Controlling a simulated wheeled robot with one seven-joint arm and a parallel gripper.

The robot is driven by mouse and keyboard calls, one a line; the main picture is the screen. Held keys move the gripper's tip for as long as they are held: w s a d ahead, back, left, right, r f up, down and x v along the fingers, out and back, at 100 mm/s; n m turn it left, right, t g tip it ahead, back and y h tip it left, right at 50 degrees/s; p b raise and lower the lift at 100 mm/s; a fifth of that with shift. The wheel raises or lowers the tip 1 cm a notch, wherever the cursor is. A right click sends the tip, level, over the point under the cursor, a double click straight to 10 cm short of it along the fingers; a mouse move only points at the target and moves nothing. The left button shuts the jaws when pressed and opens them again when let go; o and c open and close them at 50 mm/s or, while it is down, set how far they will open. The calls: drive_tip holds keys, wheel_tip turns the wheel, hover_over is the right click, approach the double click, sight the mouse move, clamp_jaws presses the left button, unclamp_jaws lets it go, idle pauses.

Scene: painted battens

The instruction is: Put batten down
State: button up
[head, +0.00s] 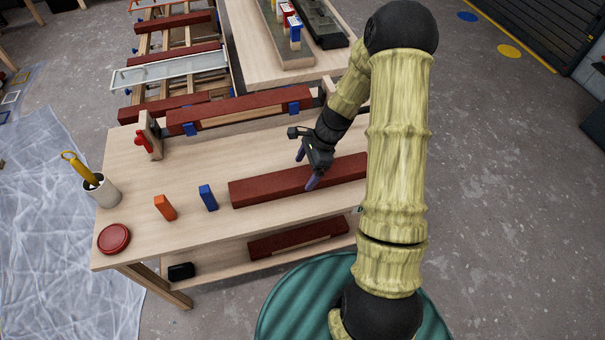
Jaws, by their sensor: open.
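A dark red batten (270,187) lies flat on the wooden workbench (140,230), along its front part. My gripper (308,178) is open, with its fingers pointing down at the batten near its middle. I cannot tell whether the fingers touch it. My arm hides the batten's right end. Another dark red batten (240,104) with bare wood on its front face lies along the back of the bench, with blue blocks at its ends.
An orange block (165,207) and a blue block (208,197) stand left of the front batten. A cup (102,191) with a yellow-handled tool and a red round lid (114,238) are at the bench's left end. Another batten (298,240) lies on the lower shelf.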

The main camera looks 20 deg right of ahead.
drive_tip(key=v, duration=0.8)
drive_tip(key=shift+d+r, duration=0.15)
drive_tip(key=shift+r, duration=0.15)
drive_tip(key=s+a+r+n+t+h, duration=0.2)
drive_tip(key=s+a+r+n+h, duration=0.2)
drive_tip(key=s+r+n, duration=0.5)
drive_tip(key=s+n, duration=0.5)
drive_tip(key=n, duration=0.4)
drive_tip(key=shift+s+a+r+t, duration=0.2)
drive_tip(key=shift+a+r+t, duration=0.05)
drive_tip(key=shift+a+t, duration=0.05)
drive_tip(key=w+p+v, duration=0.1)
drive_tip(key=p+v, duration=0.5)
drive_tip(key=shift+w+r, duration=0.15)
drive_tip(key=shift+a, duration=0.1)
